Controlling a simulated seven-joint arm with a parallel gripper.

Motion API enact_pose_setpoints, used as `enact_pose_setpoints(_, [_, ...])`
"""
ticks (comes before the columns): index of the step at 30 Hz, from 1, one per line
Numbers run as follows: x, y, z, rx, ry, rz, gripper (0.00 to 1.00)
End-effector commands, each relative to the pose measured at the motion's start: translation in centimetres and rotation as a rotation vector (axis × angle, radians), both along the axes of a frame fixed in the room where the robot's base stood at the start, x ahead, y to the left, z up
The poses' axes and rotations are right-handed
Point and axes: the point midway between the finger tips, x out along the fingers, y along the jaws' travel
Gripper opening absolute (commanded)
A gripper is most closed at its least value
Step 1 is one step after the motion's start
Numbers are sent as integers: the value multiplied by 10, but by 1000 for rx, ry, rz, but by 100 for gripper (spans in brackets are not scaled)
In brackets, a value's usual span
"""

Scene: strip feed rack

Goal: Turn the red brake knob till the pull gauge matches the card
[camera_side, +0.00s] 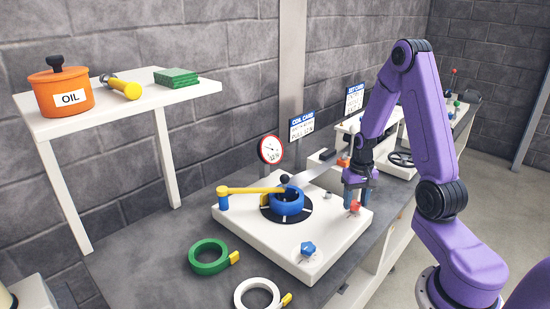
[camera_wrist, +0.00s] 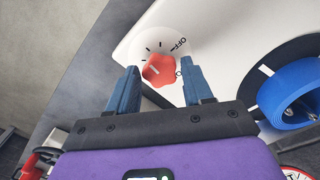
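The red brake knob (camera_side: 354,206) stands at the right corner of the white feed unit (camera_side: 240,233). In the wrist view the knob (camera_wrist: 159,69) sits on a white dial with black ticks and the word OFF. My gripper (camera_side: 356,200) is over it with its blue fingers apart; in the wrist view the fingers (camera_wrist: 158,75) are on either side of the knob, with a gap showing at least on the right. Contact on the left is unclear. The round pull gauge (camera_side: 270,149) and the coil card (camera_side: 302,126) stand behind; their readings are too small to be sure of.
A blue coil (camera_side: 287,202) sits on the black turntable under a yellow arm (camera_side: 252,190). A blue knob (camera_side: 308,248) is at the unit's front. A green coil (camera_side: 209,257) and a white coil (camera_side: 256,294) lie on the bench. An orange oil pot (camera_side: 60,92) is on the shelf.

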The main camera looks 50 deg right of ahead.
Motion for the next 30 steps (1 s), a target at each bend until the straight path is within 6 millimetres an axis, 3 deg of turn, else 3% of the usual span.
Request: enact_pose_setpoints(30, [0,0,59,-1,-2,0,50])
